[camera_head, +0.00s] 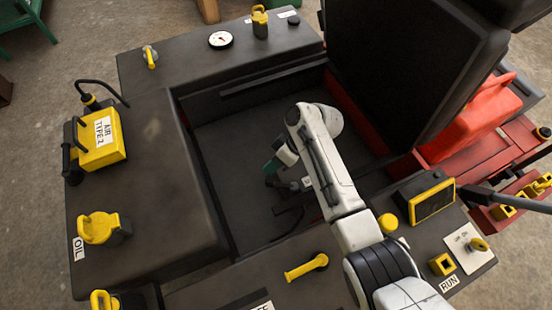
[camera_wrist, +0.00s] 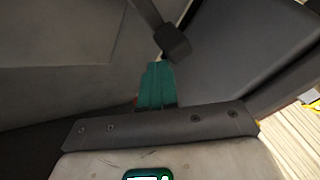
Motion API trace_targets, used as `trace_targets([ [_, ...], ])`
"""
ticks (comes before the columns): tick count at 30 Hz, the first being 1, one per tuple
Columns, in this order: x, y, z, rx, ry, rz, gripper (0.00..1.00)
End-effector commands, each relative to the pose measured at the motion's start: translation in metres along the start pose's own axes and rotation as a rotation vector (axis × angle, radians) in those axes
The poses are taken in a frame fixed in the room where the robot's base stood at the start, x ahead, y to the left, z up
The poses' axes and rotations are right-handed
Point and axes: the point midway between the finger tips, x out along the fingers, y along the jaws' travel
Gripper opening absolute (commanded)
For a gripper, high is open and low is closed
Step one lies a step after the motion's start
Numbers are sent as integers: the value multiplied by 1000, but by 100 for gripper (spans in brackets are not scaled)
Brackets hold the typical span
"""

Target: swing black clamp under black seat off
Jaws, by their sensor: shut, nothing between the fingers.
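The black seat (camera_head: 400,60) is a large dark panel standing tilted up at the upper right of the head view. My gripper (camera_head: 271,166) is low in the dark recess of the machine, left of the seat. Its teal fingers also show in the wrist view (camera_wrist: 157,68), shut together and empty. A dark bar with a blocky end (camera_wrist: 173,42) is just beyond the fingertips; it may be the black clamp, but I cannot tell for sure. A small gap or light contact between them cannot be told apart. In the head view my arm hides part of the recess.
Dark panels border the recess. A yellow box labelled AIR TYPE-2 (camera_head: 101,139), a yellow OIL cap (camera_head: 98,228), a yellow handle (camera_head: 306,267) and a yellow-framed screen (camera_head: 432,201) stand around it. A red canister (camera_head: 470,118) is at right.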

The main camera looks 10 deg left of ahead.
Motion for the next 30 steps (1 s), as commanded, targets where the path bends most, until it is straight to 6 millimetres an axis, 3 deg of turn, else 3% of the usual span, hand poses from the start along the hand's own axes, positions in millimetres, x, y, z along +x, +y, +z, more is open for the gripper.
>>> trace_targets([
  [30,4,-11,1,1,1,1,0],
])
